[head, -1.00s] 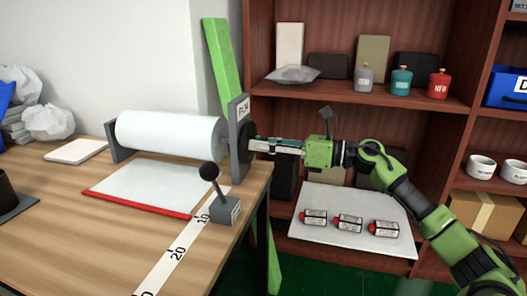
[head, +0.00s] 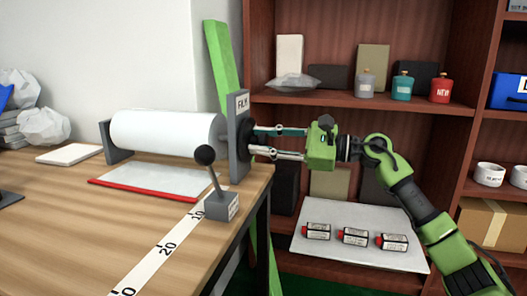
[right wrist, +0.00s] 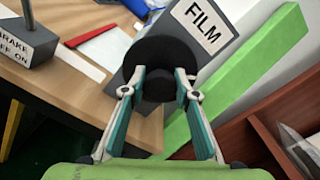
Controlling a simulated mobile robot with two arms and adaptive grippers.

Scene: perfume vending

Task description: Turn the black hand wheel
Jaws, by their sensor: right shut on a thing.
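The black hand wheel (head: 257,121) sits on the right face of the grey stand labelled FILM (head: 240,150). In the right wrist view the wheel (right wrist: 148,50) is a dark disc with a round hub (right wrist: 158,86) jutting towards me. My right gripper (head: 257,141) reaches in from the right. Its two fingers lie on either side of the hub and are shut on it; the fingertips also show in the right wrist view (right wrist: 157,80). In the head view the fingers hide part of the wheel. My left gripper is not in view.
A white film roll (head: 165,130) lies left of the stand. A brake lever with a black ball (head: 205,155) stands at the table edge. Right of the table, a shelf holds bottles (head: 402,87), and several small labelled packs (head: 355,237) lie on a pale board below.

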